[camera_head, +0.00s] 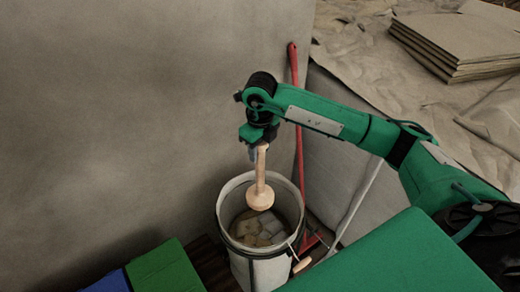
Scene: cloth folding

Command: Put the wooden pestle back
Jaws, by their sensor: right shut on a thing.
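The wooden pestle (260,191) is light brown, with a long shaft and a wide round lower end. My right gripper (258,146) is shut on its upper end and holds it upright. In the picture, the pestle's wide end appears over the mouth of a whitish bucket (260,270) with a dark band. Pale blocky pieces lie inside the bucket. I cannot tell how far the pestle's end is from them. My left gripper is not in view.
A red-handled tool (297,120) leans on the wall behind the bucket, and a pale pole (358,205) slants at its right. Green (165,268) and blue (108,282) boxes stand lower left. Stacked brown sheets (460,45) lie upper right.

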